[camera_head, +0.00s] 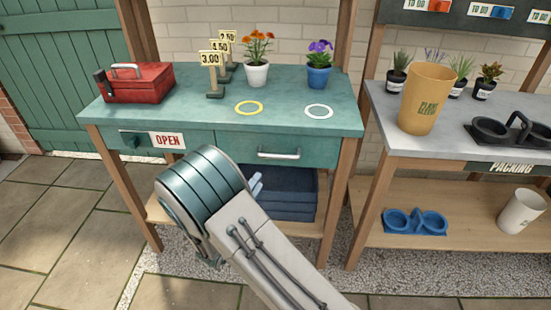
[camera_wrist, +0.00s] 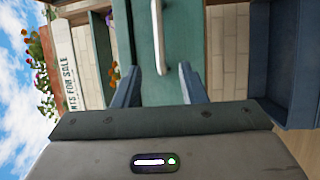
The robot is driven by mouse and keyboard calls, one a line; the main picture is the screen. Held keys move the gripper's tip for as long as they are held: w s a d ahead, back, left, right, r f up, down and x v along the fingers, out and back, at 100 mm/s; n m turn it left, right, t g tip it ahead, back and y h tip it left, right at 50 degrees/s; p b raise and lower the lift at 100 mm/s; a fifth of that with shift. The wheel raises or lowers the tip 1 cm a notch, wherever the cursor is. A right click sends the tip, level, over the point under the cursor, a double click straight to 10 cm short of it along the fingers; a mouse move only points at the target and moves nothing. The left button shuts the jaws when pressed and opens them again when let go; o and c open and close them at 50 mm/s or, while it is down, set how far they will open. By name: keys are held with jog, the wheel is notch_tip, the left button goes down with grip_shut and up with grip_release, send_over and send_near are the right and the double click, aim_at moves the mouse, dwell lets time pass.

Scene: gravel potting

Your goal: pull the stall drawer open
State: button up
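The stall drawer (camera_head: 310,149) is a teal front under the right part of the stall's top, and it looks closed. Its silver bar handle (camera_head: 279,154) shows in the head view, and in the wrist view the handle (camera_wrist: 157,30) runs up ahead of my fingers. My gripper (camera_wrist: 160,72) is open, with its two dark blue fingers apart and nothing held between them. In the head view my gripper (camera_head: 256,184) is mostly hidden behind my arm, with a pale blue finger showing just below the handle. I cannot tell the exact gap to the handle.
The stall top (camera_head: 180,121) holds a red toolbox (camera_head: 140,85), price signs (camera_head: 215,78), two potted flowers and two rings. An OPEN sign (camera_head: 167,140) is left of the drawer. Blue crates (camera_head: 285,190) sit on the shelf below. A packing bench (camera_head: 455,142) stands right.

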aim_at(275, 158)
jog(key=x, duration=1.2)
jog(key=shift+d, duration=0.1)
grip_shut()
